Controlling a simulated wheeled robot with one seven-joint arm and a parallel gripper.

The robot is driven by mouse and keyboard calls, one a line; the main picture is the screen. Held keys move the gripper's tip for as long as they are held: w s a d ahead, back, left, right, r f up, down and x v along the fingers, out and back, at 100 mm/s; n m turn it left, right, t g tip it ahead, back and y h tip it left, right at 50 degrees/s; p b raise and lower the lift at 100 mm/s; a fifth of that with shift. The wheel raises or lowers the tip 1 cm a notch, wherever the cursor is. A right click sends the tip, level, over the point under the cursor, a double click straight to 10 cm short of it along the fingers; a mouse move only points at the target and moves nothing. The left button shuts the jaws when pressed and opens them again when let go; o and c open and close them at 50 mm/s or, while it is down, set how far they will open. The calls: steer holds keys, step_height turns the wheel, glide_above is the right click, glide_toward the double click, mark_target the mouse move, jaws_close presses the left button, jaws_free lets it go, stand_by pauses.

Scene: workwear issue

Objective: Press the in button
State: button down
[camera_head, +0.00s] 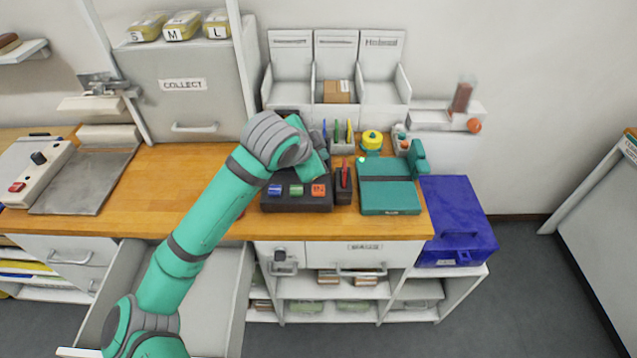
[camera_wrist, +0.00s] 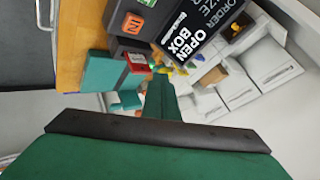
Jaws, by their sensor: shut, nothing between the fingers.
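A dark button box (camera_head: 297,204) stands on the wooden counter, with a blue button (camera_head: 274,190), a green button (camera_head: 296,190) and an orange-red button (camera_head: 318,190) in a row. Their markings are too small to read, so I cannot tell which is the in button. The wrist view shows the orange button (camera_wrist: 132,23) and part of the green one (camera_wrist: 147,3); the blue one is out of that view. My gripper (camera_wrist: 160,88) is shut and empty. In the head view it is above and behind the box, largely hidden by my wrist, apparently apart from the buttons.
A dark sign reading "OPEN BOX" (camera_wrist: 188,38) stands behind the box. A dark holder with a red item (camera_head: 343,184) and a teal case (camera_head: 390,198) stand to the right. Pens and a yellow item (camera_head: 371,140) are behind. An open drawer (camera_head: 215,290) juts out below.

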glide_above(317, 192)
step_height(317, 192, down, 8)
steer(key=shift+a+r, duration=0.1)
steer(key=shift+a, duration=0.05)
steer(key=shift+d+f, duration=0.3)
steer(key=shift+f, duration=0.15)
steer(key=shift+s+a, duration=0.1)
steer(key=shift+a, duration=0.3)
steer(key=shift+d, duration=0.2)
stand_by(0.5)
stand_by(0.5)
steer(key=shift+d, duration=0.1)
